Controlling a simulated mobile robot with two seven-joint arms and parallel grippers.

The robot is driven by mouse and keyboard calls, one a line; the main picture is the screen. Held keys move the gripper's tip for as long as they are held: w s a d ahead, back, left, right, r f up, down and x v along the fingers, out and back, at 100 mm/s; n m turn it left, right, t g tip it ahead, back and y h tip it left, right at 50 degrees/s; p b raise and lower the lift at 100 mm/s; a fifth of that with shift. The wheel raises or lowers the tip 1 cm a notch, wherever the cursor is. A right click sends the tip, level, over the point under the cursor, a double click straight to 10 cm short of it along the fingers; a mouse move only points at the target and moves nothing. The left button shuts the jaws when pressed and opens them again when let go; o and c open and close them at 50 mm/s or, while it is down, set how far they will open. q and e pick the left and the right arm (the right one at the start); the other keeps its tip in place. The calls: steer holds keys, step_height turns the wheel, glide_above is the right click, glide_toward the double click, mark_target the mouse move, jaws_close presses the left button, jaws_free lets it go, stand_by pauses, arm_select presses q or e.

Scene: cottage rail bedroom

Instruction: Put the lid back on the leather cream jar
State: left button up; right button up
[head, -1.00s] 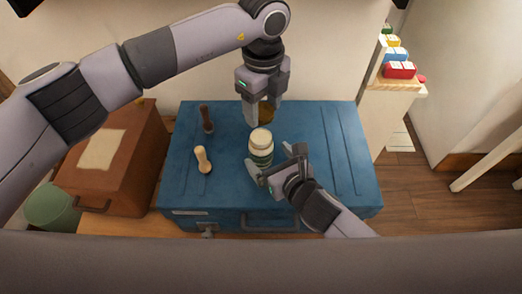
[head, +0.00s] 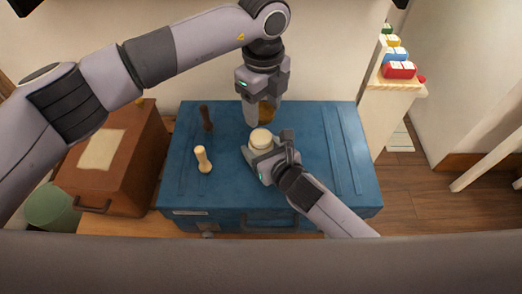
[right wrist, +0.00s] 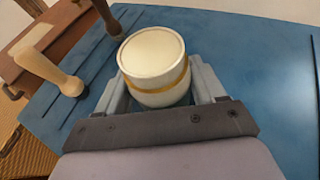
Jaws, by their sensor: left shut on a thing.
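The leather cream jar (head: 260,140) stands upright on the blue trunk (head: 335,185), with a pale round top. In the right wrist view the jar (right wrist: 158,85) is off-white with a gold band. My right gripper (head: 262,152) is open, one finger on each side of the jar; contact is unclear. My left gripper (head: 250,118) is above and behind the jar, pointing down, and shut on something. What it holds is mostly hidden. An amber-brown object (head: 267,112) shows beside its fingers; I cannot tell if that is the held thing or the lid.
A pale wooden-handled tool (head: 203,159) and a dark one (head: 206,118) stand on the trunk left of the jar. A brown case (head: 125,165) is at the left. A shelf with coloured blocks (head: 398,70) is at the right. The trunk's right side is clear.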

steer(key=c, duration=0.4)
arm_select(q)
glide_above(263, 137)
steer(key=shift+f, duration=2.5)
arm_select(e)
steer(key=shift+o, duration=0.2)
arm_select(q)
steer(key=shift+f, duration=0.9)
steer(key=shift+f, duration=0.5)
